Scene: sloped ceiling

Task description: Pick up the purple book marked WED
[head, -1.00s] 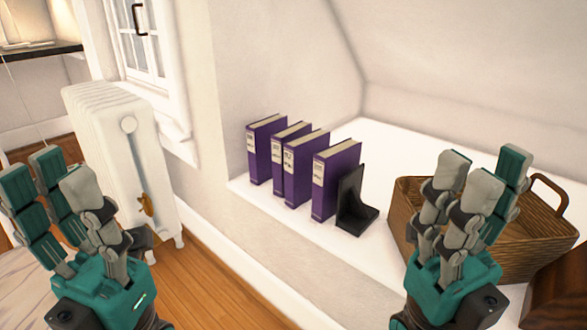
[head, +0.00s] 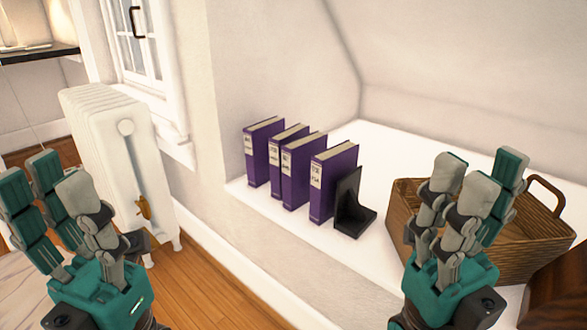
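Several purple books with pale spine labels stand upright in a row on the white ledge (head: 285,222). They are the leftmost book (head: 262,160), a second book (head: 276,178), a third book (head: 300,180) and the rightmost book (head: 328,190). The label lettering is too small to read, so I cannot tell which is marked WED. A black bookend (head: 352,208) stands against the right end of the row. My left gripper (head: 62,195) is open and empty, in front of the radiator. My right gripper (head: 478,185) is open and empty, in front of the basket, apart from the books.
A wicker basket (head: 548,240) stands on the ledge at the right. A white radiator (head: 105,130) is at the left below the window (head: 138,50). Bare ledge lies behind the books, under the sloped ceiling. Wooden floor (head: 215,285) shows in front.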

